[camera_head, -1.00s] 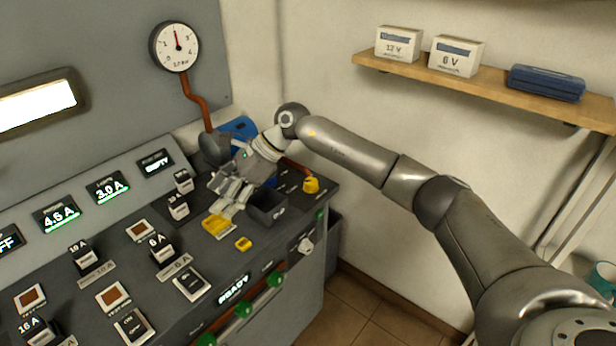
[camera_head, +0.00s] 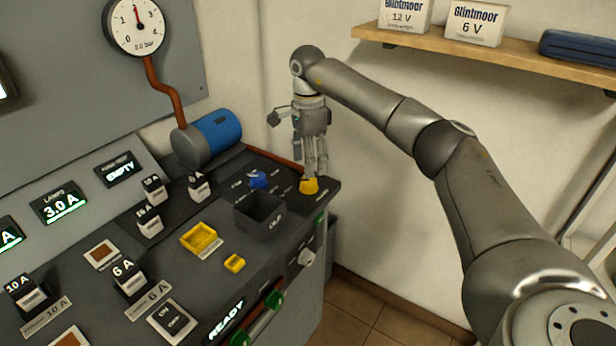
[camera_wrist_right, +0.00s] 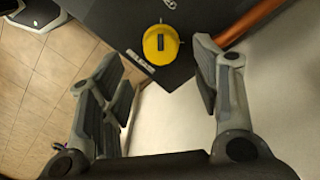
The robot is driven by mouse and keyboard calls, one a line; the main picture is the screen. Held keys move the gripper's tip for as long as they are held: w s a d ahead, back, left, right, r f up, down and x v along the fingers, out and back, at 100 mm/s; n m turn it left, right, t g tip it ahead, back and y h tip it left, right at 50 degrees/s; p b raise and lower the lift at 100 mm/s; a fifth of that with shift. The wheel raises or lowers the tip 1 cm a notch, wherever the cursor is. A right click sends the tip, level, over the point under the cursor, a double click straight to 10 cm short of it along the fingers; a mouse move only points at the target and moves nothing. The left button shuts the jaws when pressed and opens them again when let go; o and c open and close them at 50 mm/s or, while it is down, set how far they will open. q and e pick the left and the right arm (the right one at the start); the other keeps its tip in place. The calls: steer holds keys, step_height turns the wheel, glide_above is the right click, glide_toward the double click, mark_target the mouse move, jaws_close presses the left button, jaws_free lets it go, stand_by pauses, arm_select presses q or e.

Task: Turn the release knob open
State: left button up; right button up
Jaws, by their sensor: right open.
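A yellow knob (camera_head: 309,186), which I take for the release knob, sits at the far right corner of the dark console (camera_head: 190,280). In the right wrist view the yellow knob (camera_wrist_right: 160,43) is round with a dark mark on it, beside a small label too blurred to read. My right gripper (camera_head: 316,168) points down just above the knob. In the wrist view its fingers (camera_wrist_right: 163,70) are spread wide, with nothing between them and the knob ahead of the gap. I cannot tell whether a finger touches the knob. My left gripper is out of view.
A blue knob (camera_head: 258,180) and an open dark box (camera_head: 262,214) are nearby. A wooden shelf (camera_head: 470,45) with boxes is on the wall. Floor lies beyond the console's right edge.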

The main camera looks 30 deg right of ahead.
mark_target(309, 180)
step_height(309, 180, down, 3)
steer(key=shift+f, duration=1.25)
steer(key=c, duration=1.1)
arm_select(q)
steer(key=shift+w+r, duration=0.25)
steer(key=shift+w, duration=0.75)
arm_select(e)
steer(key=shift+o, duration=0.2)
steer(key=shift+r, duration=0.1)
